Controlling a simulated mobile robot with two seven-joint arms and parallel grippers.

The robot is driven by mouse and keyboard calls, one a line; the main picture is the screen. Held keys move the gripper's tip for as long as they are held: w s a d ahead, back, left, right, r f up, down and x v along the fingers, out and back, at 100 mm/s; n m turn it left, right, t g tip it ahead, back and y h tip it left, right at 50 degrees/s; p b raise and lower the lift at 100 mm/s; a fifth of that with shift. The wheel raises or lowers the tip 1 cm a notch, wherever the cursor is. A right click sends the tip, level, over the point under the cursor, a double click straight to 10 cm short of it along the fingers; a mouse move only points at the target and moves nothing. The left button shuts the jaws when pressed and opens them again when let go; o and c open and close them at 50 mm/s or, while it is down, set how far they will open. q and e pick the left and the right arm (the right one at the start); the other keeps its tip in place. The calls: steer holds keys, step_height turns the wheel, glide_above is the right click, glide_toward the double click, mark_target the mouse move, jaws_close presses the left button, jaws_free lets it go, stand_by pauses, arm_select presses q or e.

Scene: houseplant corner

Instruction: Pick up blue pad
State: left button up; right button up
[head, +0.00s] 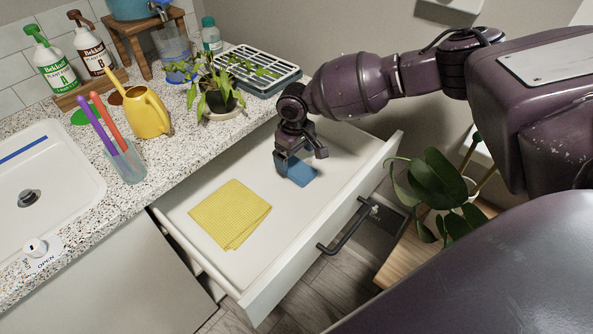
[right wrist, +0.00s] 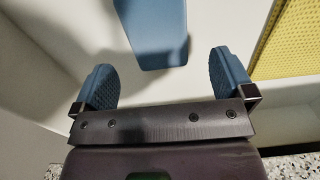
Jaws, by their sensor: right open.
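The blue pad (head: 301,174) lies flat on the white bottom of the open drawer (head: 258,254), toward its far right part. It also shows in the right wrist view (right wrist: 152,32), lying beyond and between my fingertips. My right gripper (head: 299,156) is over the drawer, just above and behind the pad, and hides part of it in the head view. In the right wrist view its two blue ridged fingers (right wrist: 165,82) are spread wide with nothing between them. My left gripper is in neither view.
A yellow cloth (head: 230,214) lies in the drawer to the left of the pad. The drawer front has a dark handle (head: 347,226). The speckled counter (head: 190,146) beside it holds a potted plant (head: 222,92) and a drying rack (head: 258,70). A leafy plant (head: 440,185) stands right of the drawer.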

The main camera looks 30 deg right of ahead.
mark_target(296, 167)
step_height(296, 167, down, 5)
steer(key=shift+r+b, duration=0.1)
steer(key=shift+b, duration=0.5)
steer(key=c, duration=1)
